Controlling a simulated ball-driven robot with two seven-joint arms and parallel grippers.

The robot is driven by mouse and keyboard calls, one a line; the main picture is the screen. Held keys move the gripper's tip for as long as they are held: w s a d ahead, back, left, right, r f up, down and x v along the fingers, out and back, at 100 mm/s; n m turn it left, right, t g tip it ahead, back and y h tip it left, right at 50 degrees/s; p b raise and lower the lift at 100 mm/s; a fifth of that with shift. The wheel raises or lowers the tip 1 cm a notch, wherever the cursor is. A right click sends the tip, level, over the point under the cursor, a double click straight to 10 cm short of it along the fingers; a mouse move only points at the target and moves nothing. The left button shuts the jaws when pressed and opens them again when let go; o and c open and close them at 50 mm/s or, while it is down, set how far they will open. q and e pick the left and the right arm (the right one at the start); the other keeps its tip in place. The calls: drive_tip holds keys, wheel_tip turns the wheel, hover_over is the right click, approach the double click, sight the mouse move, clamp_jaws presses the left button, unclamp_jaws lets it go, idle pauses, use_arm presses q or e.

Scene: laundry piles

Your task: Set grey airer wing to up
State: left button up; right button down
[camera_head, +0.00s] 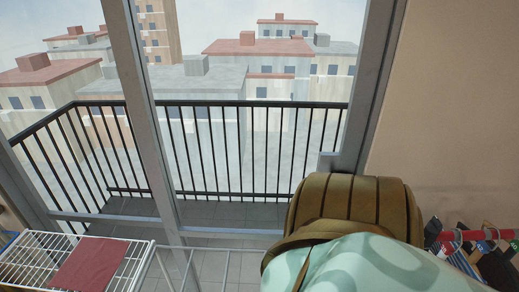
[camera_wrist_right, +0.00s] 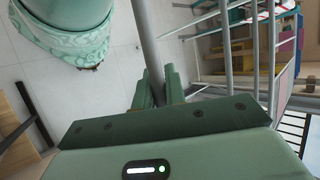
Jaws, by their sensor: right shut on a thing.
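In the right wrist view, my right gripper (camera_wrist_right: 155,90) has its green fingers closed on a grey bar (camera_wrist_right: 148,38). The bar runs up between the fingers to the top of the picture. Which part of the grey airer it belongs to cannot be told. A rack of grey rails (camera_wrist_right: 232,82) stands to the right of the fingers, with coloured items beyond it. In the head view, thin pale rails (camera_head: 190,262) show at the bottom, left of centre. Neither gripper shows in the head view, and my left gripper is out of sight.
A white wire rack (camera_head: 30,262) with a flat red cloth (camera_head: 90,263) is at lower left. A brown ribbed shape (camera_head: 350,200) and a pale teal patterned shape (camera_head: 375,265) block the lower right. Dark hanging items (camera_head: 490,265) are at far right. A glazed balcony front lies behind.

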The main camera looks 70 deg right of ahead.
drive_tip(key=c, duration=1.5)
unclamp_jaws()
drive_tip(key=shift+s+d+f, duration=0.1)
drive_tip(key=shift+s+d, duration=0.15)
drive_tip(key=shift+s, duration=0.3)
drive_tip(key=shift+o, duration=0.2)
drive_tip(key=shift+d+r, duration=0.15)
drive_tip(key=shift+r, duration=0.15)
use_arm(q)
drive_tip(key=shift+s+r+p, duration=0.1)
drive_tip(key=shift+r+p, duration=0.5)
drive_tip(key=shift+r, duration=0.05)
use_arm(e)
drive_tip(key=v, duration=1.6)
drive_tip(key=shift+s+f, duration=0.15)
